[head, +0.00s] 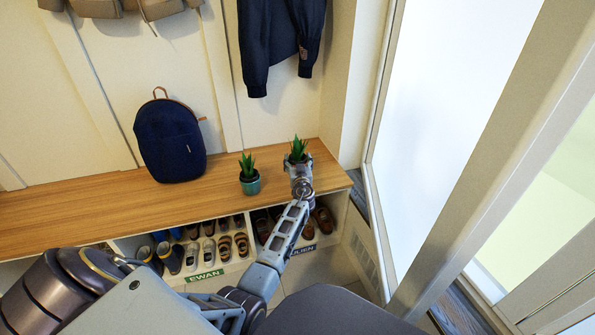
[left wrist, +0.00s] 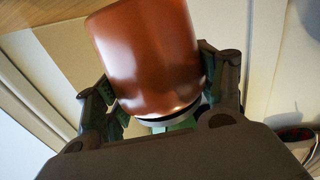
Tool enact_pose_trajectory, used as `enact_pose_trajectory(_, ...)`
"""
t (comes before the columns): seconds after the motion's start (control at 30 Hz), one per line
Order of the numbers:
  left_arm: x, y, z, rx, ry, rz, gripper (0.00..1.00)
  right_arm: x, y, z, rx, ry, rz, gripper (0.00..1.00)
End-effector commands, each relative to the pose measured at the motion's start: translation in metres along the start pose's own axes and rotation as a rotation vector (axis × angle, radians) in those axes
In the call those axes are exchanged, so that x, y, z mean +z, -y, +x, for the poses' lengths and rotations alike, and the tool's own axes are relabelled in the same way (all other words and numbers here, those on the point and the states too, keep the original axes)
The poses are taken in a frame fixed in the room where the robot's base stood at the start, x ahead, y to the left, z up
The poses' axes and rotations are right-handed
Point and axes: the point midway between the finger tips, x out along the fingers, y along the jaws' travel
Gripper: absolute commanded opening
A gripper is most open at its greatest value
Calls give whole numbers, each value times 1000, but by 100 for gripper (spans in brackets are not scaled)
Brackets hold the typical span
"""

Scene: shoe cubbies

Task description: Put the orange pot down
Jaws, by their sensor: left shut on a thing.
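The orange pot (left wrist: 146,58) fills the upper middle of the left wrist view. My left gripper (left wrist: 158,90) is shut on it, with one finger on each side. In the head view my left gripper (head: 299,170) is at the right end of the wooden bench top (head: 80,204). A green spiky plant (head: 298,149) shows just above the gripper there, and the gripper hides most of the pot. I cannot tell whether the pot touches the bench. My right gripper is not in view.
A teal pot with a plant (head: 250,182) stands on the bench just left of my gripper. A dark blue backpack (head: 170,138) stands further left. Shoe cubbies (head: 205,250) lie below, and a dark jacket (head: 280,40) hangs above.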

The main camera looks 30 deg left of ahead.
Motion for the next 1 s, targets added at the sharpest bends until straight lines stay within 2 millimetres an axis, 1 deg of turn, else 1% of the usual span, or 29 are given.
enact_pose_trajectory(0.13, -2, 0, 0, 0, -3, 0, 41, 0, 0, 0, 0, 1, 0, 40)
enact_pose_trajectory(0.33, 0, 0, 0, 0, -2, 0, 41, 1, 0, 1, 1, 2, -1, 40)
enact_pose_trajectory(0.47, 8, 0, 0, 0, -1, 2, 41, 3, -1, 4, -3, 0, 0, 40)
enact_pose_trajectory(0.73, 32, 0, 1, 0, -1, 1, 41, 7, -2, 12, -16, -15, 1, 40)
enact_pose_trajectory(0.83, 35, 0, 1, 0, -3, 1, 41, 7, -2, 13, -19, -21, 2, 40)
enact_pose_trajectory(1.0, 35, 0, 1, 0, -3, 0, 41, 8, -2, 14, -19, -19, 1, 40)
